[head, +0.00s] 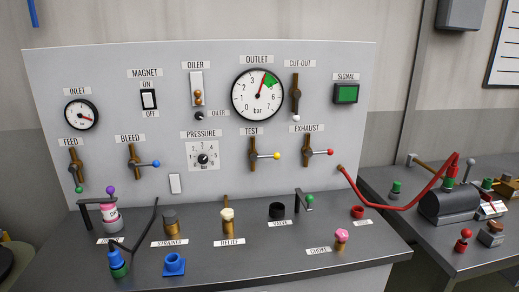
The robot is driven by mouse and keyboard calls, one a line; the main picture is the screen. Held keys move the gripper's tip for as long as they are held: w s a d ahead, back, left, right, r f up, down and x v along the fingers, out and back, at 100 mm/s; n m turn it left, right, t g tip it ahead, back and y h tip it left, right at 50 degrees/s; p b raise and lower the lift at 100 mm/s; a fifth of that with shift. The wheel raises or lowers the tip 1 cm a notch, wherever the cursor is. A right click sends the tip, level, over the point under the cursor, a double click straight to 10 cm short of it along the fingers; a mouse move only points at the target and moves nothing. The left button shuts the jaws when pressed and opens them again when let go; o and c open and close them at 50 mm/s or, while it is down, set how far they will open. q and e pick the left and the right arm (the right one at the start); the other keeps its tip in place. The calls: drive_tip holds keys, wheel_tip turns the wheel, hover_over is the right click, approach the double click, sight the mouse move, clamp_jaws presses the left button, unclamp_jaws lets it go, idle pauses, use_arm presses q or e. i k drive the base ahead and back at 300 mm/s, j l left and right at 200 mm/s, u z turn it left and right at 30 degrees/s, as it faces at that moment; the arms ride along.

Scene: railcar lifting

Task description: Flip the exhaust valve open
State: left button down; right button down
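The exhaust valve (306,153) is on the grey upright panel, under the label EXHAUST (303,128). It has a dark brass body. Its lever points right, nearly level, and ends in a red knob (330,152). Nothing touches it or covers it. Neither of my grippers shows in the head view.
The test valve (254,155), with a yellow knob, is left of it. The cut-out valve (295,97), its white knob down, is above. A red hose (390,206) runs from the panel's lower right to the side bench. Several fittings stand on the bench top (205,262).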

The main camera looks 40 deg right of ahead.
sight(309, 152)
drive_tip(key=z, duration=1.7)
